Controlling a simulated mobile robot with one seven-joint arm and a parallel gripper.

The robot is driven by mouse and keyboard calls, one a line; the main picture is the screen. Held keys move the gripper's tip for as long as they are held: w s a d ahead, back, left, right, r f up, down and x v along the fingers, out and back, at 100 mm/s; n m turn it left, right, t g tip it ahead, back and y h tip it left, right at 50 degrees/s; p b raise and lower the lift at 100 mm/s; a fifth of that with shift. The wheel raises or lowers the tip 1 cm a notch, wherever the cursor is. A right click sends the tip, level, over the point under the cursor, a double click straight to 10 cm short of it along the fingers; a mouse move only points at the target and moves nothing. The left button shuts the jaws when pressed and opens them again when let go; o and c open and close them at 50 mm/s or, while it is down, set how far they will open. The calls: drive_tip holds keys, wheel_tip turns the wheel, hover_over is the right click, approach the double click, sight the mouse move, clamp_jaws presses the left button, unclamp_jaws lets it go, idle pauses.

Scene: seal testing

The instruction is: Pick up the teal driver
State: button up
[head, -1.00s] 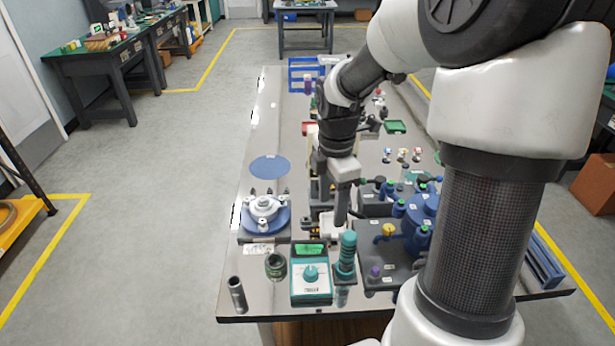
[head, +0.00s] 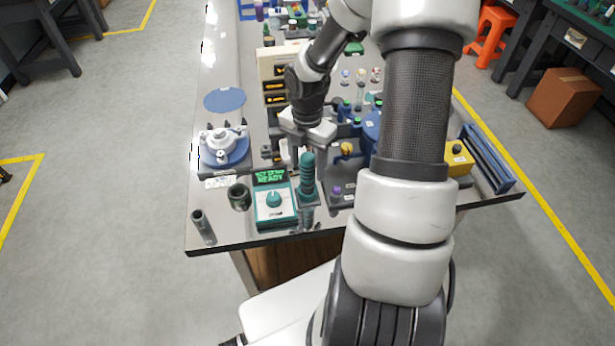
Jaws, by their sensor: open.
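The teal driver (head: 307,174) stands upright, with its ribbed handle up, just right of a teal tester box (head: 275,204) with a lit green display near the front of the bench. My gripper (head: 307,157) points down over the top of the driver. Its two fingers show apart, one to the left and one to the right of the handle's upper end. It is open. Whether the fingers touch the handle cannot be told from this view. The lower end of the driver shows only partly.
Blue fittings (head: 371,128) and a purple knob (head: 336,190) crowd the right.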

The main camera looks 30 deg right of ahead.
sight(308, 176)
drive_tip(key=shift+d+f+b, duration=0.1)
drive_tip(key=shift+f+b, duration=0.55)
drive_tip(key=shift+f, duration=2.1)
drive_tip(key=shift+w+r, duration=0.1)
drive_tip(key=c, duration=1.3)
